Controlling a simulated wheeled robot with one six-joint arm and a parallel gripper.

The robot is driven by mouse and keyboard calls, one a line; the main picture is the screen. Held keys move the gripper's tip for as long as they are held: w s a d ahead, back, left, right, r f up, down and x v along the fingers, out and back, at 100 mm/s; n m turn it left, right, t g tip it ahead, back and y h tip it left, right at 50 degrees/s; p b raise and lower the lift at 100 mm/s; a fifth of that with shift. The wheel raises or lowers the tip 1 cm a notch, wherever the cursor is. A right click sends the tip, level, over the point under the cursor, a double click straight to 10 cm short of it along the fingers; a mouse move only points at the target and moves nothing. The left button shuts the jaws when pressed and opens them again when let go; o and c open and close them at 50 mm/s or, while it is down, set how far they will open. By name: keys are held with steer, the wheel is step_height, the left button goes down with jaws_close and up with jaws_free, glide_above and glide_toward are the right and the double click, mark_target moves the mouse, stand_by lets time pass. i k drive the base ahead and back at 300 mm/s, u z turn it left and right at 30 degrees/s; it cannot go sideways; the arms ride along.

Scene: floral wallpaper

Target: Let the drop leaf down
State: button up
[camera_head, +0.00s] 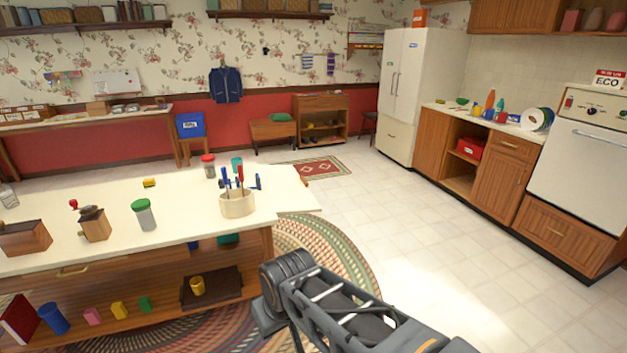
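A white-topped wooden worktable (105,245) stands at the left, with shelves below. Its right end (284,196) extends past the wooden base, level with the rest of the top. This overhanging end looks like the drop leaf, raised, but I cannot make out a seam or hinge. No support under it shows clearly. My arm rises from the bottom edge in front of the table's right end, over the braided rug. My gripper is not visible, so I cannot see whether it is open or shut.
A green-lidded jar (143,214), a red-lidded jar (208,167) and a coffee grinder (94,224) also stand on top. A braided rug (325,250) lies beside the table. The tiled floor to the right is clear.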

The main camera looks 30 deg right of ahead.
mark_target(289, 192)
steer(key=u, duration=0.5)
steer(key=k, duration=0.15)
steer(key=z, duration=1.85)
steer(key=i, duration=2.2)
steer(key=u, duration=1.05)
steer(key=i, duration=0.75)
steer(key=u, duration=0.7)
